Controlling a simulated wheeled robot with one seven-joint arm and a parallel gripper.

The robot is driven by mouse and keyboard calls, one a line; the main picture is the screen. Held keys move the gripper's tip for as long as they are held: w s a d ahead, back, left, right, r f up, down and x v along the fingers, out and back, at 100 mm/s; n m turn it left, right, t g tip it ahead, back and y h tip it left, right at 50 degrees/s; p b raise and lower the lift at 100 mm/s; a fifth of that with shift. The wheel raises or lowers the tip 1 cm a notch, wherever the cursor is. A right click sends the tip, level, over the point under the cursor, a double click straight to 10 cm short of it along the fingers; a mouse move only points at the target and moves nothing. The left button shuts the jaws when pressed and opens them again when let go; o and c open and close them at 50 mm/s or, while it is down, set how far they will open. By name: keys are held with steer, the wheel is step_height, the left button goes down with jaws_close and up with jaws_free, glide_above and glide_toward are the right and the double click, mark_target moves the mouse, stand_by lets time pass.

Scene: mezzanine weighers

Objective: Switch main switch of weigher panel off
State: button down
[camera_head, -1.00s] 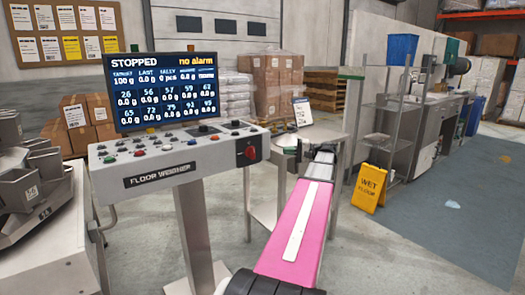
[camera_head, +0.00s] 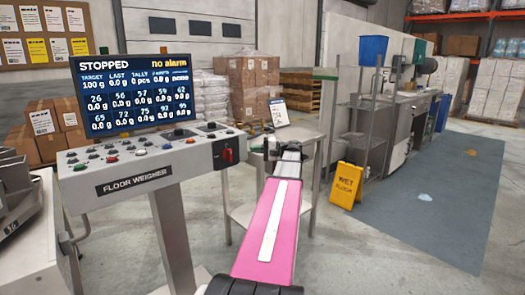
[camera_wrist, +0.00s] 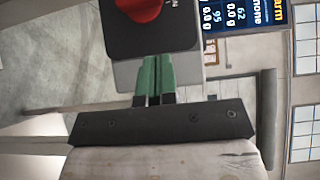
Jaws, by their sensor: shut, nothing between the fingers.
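The weigher panel (camera_head: 150,164) is a grey sloped console labelled FLOOR WEIGHER, with several buttons. The screen (camera_head: 134,91) above it reads STOPPED and no alarm. The main switch (camera_head: 227,154) is a red rotary knob on a black plate at the console's right end. In the wrist view the red knob (camera_wrist: 138,8) is cut off by the top edge, so its full setting is hidden. My gripper (camera_wrist: 154,75) has green fingertips, shut and empty, below the black plate in that view. In the head view my gripper (camera_head: 268,150) is right of the switch, apart from it.
A small steel table (camera_head: 240,212) stands behind my arm. A yellow wet floor sign (camera_head: 345,185) stands to the right, by a grey floor mat (camera_head: 430,210). Stacked boxes (camera_head: 252,90) stand at the back. Grey machinery (camera_head: 28,215) is at the left.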

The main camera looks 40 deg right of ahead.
mark_target(229, 155)
steer(key=shift+w+a, duration=0.35)
steer(key=shift+a, duration=0.8)
steer(key=shift+w+a, duration=0.35)
steer(key=shift+a, duration=0.8)
steer(key=shift+w+a, duration=0.35)
steer(key=shift+a, duration=0.8)
steer(key=shift+w, duration=0.1)
